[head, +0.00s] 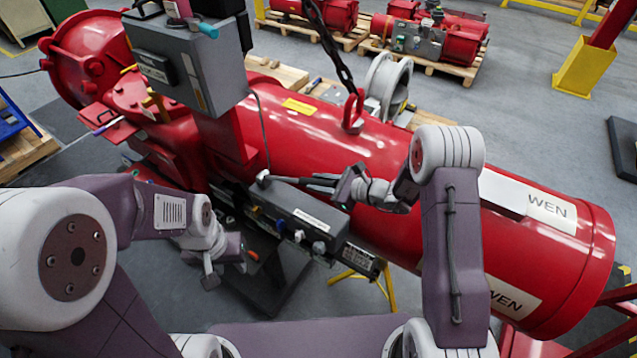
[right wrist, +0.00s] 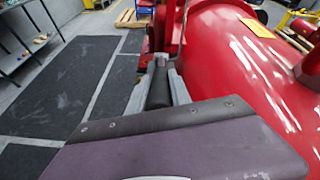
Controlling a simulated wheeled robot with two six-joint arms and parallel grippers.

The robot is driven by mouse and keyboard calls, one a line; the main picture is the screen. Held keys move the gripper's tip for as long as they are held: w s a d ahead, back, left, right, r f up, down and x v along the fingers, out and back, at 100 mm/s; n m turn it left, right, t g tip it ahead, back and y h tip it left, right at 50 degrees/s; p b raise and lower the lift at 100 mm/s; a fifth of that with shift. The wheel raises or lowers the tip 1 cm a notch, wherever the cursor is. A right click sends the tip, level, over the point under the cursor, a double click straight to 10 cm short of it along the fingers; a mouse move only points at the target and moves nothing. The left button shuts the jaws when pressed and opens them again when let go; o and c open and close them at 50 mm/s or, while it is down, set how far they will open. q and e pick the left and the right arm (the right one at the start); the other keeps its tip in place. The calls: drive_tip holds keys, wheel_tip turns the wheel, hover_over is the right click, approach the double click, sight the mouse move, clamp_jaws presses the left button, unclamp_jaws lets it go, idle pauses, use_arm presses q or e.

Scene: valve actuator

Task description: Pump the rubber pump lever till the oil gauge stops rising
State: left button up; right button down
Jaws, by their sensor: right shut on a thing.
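The large red valve actuator (head: 390,165) lies across the head view. A grey pump unit (head: 296,214) with knobs and fittings is on its near side. The pump lever (head: 264,178) sticks out above this unit, close to level. My right gripper (head: 325,184) is shut on the lever's dark rubber grip. In the right wrist view the black grip (right wrist: 159,88) lies lengthwise between the two grey fingers. My left gripper (head: 224,268) hangs empty left of the pump unit, its fingers apart. I cannot make out the oil gauge in either view.
A grey control box (head: 190,70) stands on the actuator at the upper left. A chain (head: 330,45) hangs to a red lifting eye (head: 352,112) on top. Other red actuators (head: 425,35) rest on pallets behind. A yellow post base (head: 586,68) stands at the far right.

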sight(325, 217)
drive_tip(key=shift+f, duration=0.1)
drive_tip(key=f+t+y+b, duration=0.1)
drive_tip(key=f+b, duration=0.3)
drive_tip(key=b, duration=0.4)
drive_tip(key=s+d+f+t+y+b, duration=0.1)
drive_tip(key=f+b, duration=0.3)
drive_tip(key=b, duration=0.4)
drive_tip(key=d+f+t+y+b, duration=0.1)
drive_tip(key=f+b, duration=0.3)
drive_tip(key=b, duration=0.4)
drive_tip(key=shift+s+f+y, duration=0.1)
drive_tip(key=shift+s+y, duration=0.15)
drive_tip(key=shift+y, duration=0.55)
drive_tip(key=c, duration=1.3)
unclamp_jaws()
drive_tip(key=shift+o, duration=0.6)
drive_tip(key=shift+w+a, duration=0.1)
